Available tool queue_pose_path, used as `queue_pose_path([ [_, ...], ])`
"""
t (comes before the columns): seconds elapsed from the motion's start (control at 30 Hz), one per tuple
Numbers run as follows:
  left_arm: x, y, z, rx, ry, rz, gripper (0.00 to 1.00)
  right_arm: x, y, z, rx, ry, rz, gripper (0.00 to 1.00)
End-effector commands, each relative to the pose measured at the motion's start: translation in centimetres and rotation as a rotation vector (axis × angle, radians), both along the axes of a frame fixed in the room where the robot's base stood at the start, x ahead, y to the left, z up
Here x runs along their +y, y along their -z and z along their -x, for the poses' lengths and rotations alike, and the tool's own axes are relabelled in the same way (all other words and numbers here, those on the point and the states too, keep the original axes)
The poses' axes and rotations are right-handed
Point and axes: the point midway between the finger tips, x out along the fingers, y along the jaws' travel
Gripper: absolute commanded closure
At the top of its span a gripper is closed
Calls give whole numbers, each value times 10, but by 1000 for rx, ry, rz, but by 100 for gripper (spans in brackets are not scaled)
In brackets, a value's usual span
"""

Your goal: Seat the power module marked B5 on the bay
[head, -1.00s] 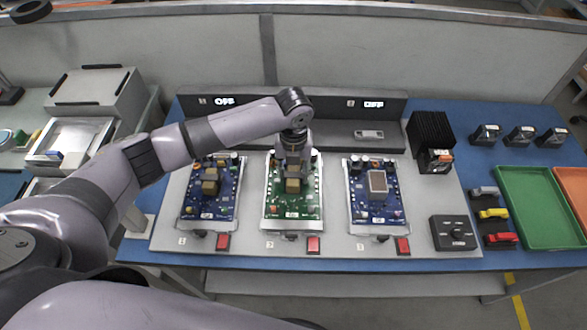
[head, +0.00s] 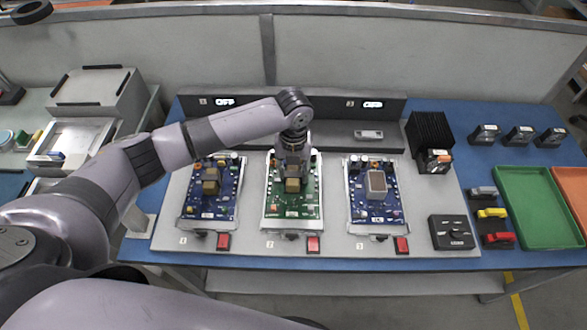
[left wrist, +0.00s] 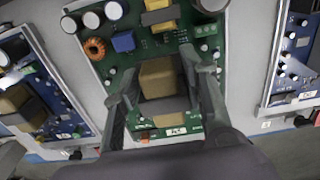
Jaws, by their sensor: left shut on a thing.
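My left gripper (head: 293,177) is over the middle of the green board (head: 278,210). It is shut on a tan block-shaped module (head: 293,186), with one finger on each side. In the left wrist view the left gripper (left wrist: 160,82) flanks the module (left wrist: 158,76), which sits at the board's middle; I cannot tell whether it is fully down. No B5 mark can be read. The green board (left wrist: 140,45) also carries capacitors, a copper coil and a blue part. My right gripper is not in view.
A blue board (head: 225,210) with a tan block stands left, another blue board (head: 360,210) with a grey-topped block right. Red buttons line the front. A black heatsink (head: 430,130), a dial box (head: 452,232) and a green tray (head: 540,205) lie further right.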

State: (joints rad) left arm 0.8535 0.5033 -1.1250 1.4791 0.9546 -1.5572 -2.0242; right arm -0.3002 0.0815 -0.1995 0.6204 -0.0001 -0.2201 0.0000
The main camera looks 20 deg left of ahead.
Motion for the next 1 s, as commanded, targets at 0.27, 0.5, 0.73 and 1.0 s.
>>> queue_pose_path([
  [0.27,-1,2,-1,-4,0,2,100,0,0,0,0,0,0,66],
  [0.5,-1,7,-1,-2,0,1,100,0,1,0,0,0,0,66],
  [0.73,0,9,-1,-4,0,2,100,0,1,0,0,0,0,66],
  [1.0,0,9,-1,-4,0,2,100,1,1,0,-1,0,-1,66],
])
